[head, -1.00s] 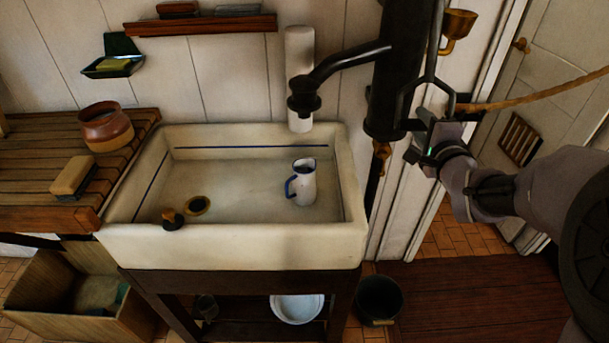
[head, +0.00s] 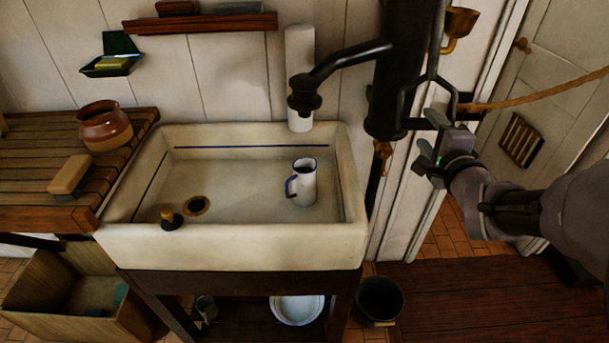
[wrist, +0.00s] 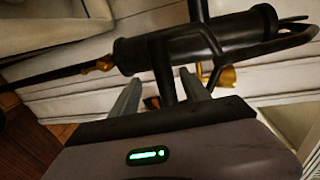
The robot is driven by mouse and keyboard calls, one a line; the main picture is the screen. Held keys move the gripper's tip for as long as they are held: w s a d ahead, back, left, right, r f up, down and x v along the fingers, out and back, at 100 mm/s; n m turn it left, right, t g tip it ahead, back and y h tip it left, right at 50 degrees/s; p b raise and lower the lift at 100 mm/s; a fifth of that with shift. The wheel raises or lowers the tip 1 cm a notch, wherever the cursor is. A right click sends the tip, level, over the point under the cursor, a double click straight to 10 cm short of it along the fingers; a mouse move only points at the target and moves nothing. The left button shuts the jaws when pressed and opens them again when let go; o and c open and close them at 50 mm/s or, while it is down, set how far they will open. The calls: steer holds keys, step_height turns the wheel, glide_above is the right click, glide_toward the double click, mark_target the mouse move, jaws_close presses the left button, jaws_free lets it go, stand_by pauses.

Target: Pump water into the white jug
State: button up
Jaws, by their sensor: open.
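The white jug (head: 303,185) with a dark blue rim and handle stands upright in the sink (head: 240,247), toward its right side. The black pump (head: 392,75) stands right of the sink on the wall. Its spout (head: 340,62) reaches left, and the spout's mouth is above and behind the jug. The pump handle (head: 437,68) is a dark rod with a forked lower part; it also shows in the wrist view (wrist: 163,68). My gripper (head: 428,142) is open beside the handle's lower end. In the wrist view, the handle is beyond and between the spread fingers (wrist: 160,93); contact cannot be told.
A black plug (head: 171,220) lies beside the sink drain (head: 197,206). A slatted counter (head: 40,150) with a brown pot (head: 104,126) and a brush-like block (head: 70,175) is at left. A rope (head: 540,95) crosses behind my gripper. A dark bucket (head: 380,299) stands below right.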

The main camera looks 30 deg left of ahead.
steer(key=v, duration=0.6)
steer(key=shift+s+d+r, duration=0.1)
steer(key=shift+d, duration=0.05)
steer(key=s+d+n+g+h, duration=0.1)
steer(key=s+d+h, duration=0.25)
steer(key=d, duration=0.35)
steer(key=s+d+h, duration=0.3)
steer(key=d+h, duration=0.1)
steer(key=d, duration=0.2)
steer(key=s+d+f+n+g, duration=0.1)
steer(key=s+f+n+g, duration=0.2)
steer(key=s, duration=0.8)
steer(key=s+f+n+g, duration=0.3)
steer(key=s+g, duration=0.1)
steer(key=s, duration=0.8)
steer(key=shift+d, duration=0.4)
